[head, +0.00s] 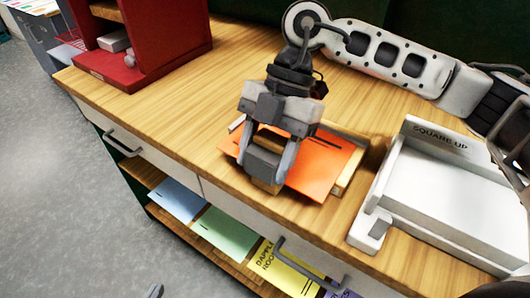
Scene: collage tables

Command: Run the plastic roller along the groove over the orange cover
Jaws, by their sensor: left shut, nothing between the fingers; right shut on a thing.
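The orange cover (316,172) lies on a shallow wooden frame (351,172) on the table, with a dark line near its far right side. My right gripper (265,172) comes down over the cover's left part, fingers pointing down. It is shut on what seems to be the plastic roller, which is mostly hidden between the fingers. The gripper hides the cover's left part; I cannot tell whether the roller touches the cover or which part is the groove. Only a small grey tip of my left gripper (154,291) shows at the bottom edge, shut and empty, away from the table.
A white tray (440,212) marked "SQUARE UP" stands right of the cover. A red stand (150,45) is at the back left of the wooden table (180,108). Coloured sheets (224,232) lie on a shelf below the front drawers. The table left of my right gripper is clear.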

